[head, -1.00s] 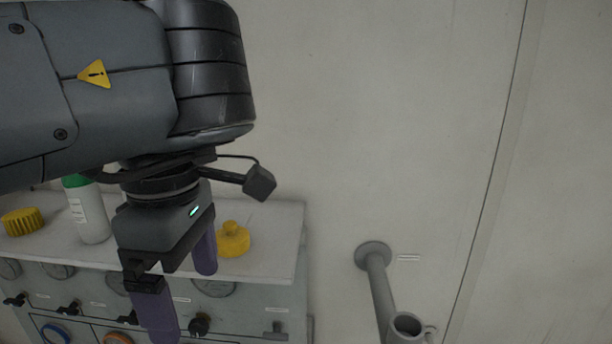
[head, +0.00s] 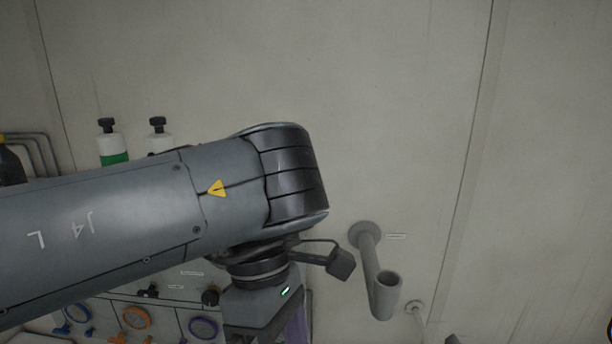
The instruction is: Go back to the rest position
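My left arm comes in from the left and crosses the panel. Its gripper (head: 268,318) points down at the bottom edge of the head view, and its fingertips are cut off below. One purple finger (head: 298,325) shows at the outer right side of the hand, set as wide as when both fingers were seen apart. I see nothing held in the visible part. My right gripper is not in view.
Behind my arm is the air panel with a blue ring (head: 78,313), an orange ring (head: 136,318) and a purple ring (head: 203,328). Two black-capped bottles, one green-banded (head: 112,145), stand behind. A grey pipe holder (head: 382,290) projects from the wall at right.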

